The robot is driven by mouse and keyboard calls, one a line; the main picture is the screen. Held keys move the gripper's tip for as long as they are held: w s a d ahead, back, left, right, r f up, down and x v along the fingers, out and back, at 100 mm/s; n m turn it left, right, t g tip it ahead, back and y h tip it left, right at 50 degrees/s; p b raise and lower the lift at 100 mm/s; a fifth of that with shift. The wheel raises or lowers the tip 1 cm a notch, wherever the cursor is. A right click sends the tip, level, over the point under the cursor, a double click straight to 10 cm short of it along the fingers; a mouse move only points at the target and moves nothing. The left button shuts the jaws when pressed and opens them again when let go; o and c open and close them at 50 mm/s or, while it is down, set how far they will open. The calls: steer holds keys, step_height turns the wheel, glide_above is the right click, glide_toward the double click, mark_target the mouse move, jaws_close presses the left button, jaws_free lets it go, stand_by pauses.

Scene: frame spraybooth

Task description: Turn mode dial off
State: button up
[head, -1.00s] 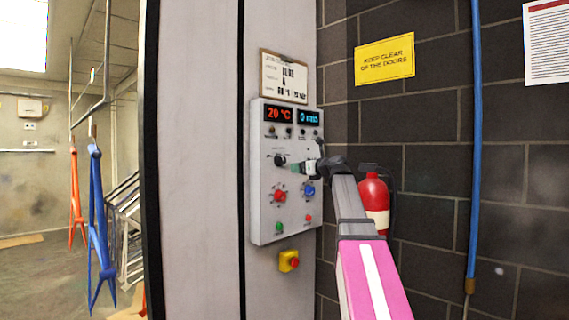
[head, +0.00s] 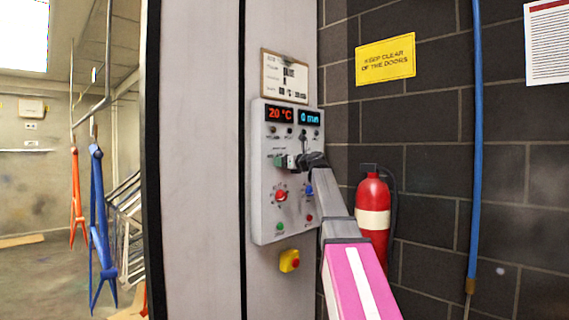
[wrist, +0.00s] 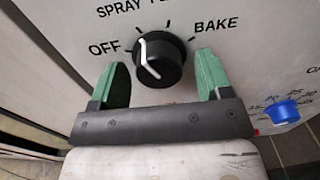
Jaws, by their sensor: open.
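The black mode dial (wrist: 158,62) is in the upper middle of the wrist view, on the pale control panel (head: 262,215). Its white pointer line points up and slightly left, between the OFF mark and the middle marks; BAKE is at the right. My gripper (wrist: 166,82) is open, with one green fingertip on each side of the dial. I cannot tell whether the fingertips touch it. In the head view my gripper (head: 290,162) is at the panel's middle and hides the dial.
A red knob (head: 281,196) is below on the panel, and a blue knob (wrist: 281,112) is to the right. A yellow box with a red button (head: 290,261) is under the panel. A red fire extinguisher (head: 373,200) stands right of my arm.

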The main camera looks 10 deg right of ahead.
steer(key=shift+w, duration=0.1)
steer(key=c, duration=0.9)
steer(key=shift+c, duration=0.2)
steer(key=shift+n, duration=4.4)
steer(key=o, duration=0.9)
steer(key=shift+o, duration=0.2)
